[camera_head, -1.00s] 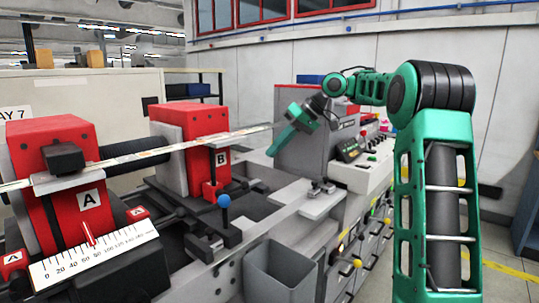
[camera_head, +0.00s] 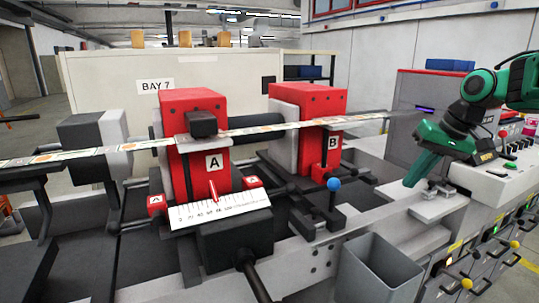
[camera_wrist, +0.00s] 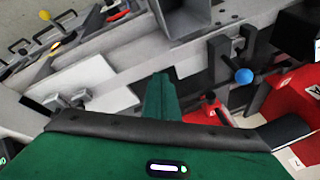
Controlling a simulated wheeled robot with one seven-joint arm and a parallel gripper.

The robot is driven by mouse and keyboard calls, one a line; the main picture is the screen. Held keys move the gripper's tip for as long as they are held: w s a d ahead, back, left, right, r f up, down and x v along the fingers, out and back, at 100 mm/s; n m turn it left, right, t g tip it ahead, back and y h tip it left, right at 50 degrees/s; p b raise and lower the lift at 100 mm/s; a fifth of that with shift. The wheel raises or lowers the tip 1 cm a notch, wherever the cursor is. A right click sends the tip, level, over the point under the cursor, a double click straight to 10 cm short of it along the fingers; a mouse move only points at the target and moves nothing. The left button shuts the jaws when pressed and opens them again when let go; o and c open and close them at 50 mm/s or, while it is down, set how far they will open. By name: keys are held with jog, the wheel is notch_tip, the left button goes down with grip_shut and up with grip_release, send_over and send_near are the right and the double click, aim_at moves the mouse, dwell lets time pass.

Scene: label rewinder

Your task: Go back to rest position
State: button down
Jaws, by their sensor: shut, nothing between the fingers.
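My gripper (camera_head: 411,182) is at the right of the head view, green, pointing down and to the left. Its fingers are together with nothing between them. It hangs above the machine bed, to the right of red block B (camera_head: 330,105), apart from it. In the wrist view the closed green fingers (camera_wrist: 160,85) show at the centre, over the machine's grey surface.
The label strip (camera_head: 270,131) runs across red block A (camera_head: 195,140) and block B. A blue-knobbed lever (camera_head: 334,184) stands in front of B. A grey bin (camera_head: 378,270) is at the front. The control panel (camera_head: 490,185) with several buttons is at right.

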jog(key=s+d+f+m+g+h, duration=0.1)
jog(key=s+f, duration=0.3)
jog(key=s, duration=0.6)
jog(key=s+d+f+m+g, duration=0.1)
jog(key=s+f, duration=0.4)
jog(key=s, duration=0.6)
jog(key=s+d+f+m+g+h, duration=0.1)
jog(key=s+f, duration=0.4)
jog(key=s, duration=0.6)
jog(key=shift+d+f+m+g+h, duration=0.15)
jog(key=shift+d+m+g+h, duration=0.25)
jog(key=shift+m, duration=0.8)
jog(key=shift+d, duration=0.1)
